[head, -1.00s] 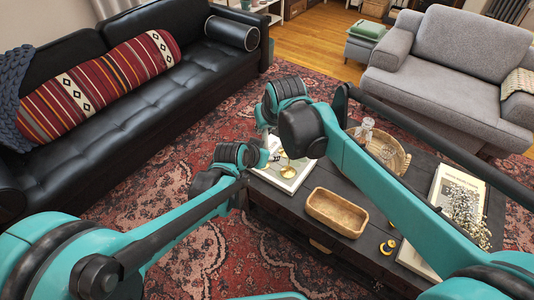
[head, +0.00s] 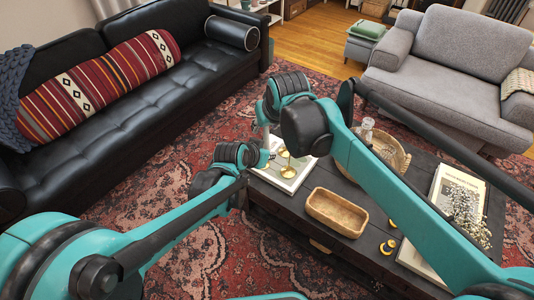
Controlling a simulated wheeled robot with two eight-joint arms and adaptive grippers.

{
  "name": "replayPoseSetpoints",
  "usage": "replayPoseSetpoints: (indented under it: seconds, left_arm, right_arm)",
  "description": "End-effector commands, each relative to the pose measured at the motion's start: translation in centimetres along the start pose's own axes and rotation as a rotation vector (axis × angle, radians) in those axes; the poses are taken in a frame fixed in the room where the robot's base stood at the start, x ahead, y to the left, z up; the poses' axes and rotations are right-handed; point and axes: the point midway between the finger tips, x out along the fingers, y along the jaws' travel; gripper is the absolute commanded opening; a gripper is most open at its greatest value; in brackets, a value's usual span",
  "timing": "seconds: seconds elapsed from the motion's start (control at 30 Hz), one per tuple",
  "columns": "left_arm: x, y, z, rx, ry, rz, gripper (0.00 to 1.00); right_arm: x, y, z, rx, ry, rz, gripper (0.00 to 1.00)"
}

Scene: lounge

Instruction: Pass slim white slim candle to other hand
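A thin pale upright shape, which looks like the slim white candle (head: 266,136), shows between my two grippers above the near left end of the coffee table. My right gripper (head: 264,115) points down just above it, partly hidden by its own wrist. My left gripper (head: 263,158) is just below, by the table's left edge. Both are small and partly covered, so I cannot tell whether their fingers are open or shut, or which one holds the candle.
The dark coffee table (head: 375,235) carries a wooden tray (head: 337,212), gold candle holders (head: 284,158) on a book, a round basket (head: 401,158) with glassware, and dried flowers (head: 466,212). A black sofa (head: 130,110) stands left, a grey armchair (head: 450,60) back right. Rug lies between.

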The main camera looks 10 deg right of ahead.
Motion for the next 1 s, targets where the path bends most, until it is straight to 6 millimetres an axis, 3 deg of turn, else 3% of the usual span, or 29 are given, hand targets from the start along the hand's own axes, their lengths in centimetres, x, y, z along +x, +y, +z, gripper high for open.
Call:
replayPoseSetpoints:
  seconds: [0.2,0.4,0.63,0.77,1.0]
  left_arm:
    - [0.0,0.0,0.0,0.000,0.000,0.000,0.00]
    - [0.0,0.0,0.0,0.000,0.000,0.000,0.00]
    - [0.0,0.0,0.0,0.000,0.000,0.000,0.00]
    - [0.0,0.0,0.0,0.000,0.000,0.000,0.00]
    - [0.0,0.0,0.0,0.000,0.000,0.000,0.00]
  right_arm:
    - [-4.9,0.0,0.1,0.000,0.000,0.000,0.38]
    - [-8.5,0.0,0.0,0.000,0.000,0.000,0.38]
    - [-10.0,0.5,1.0,0.008,0.002,0.005,0.38]
    - [-9.3,2.1,4.6,0.036,0.009,0.023,0.38]
    - [-6.4,5.6,15.3,0.111,0.032,0.074,0.38]
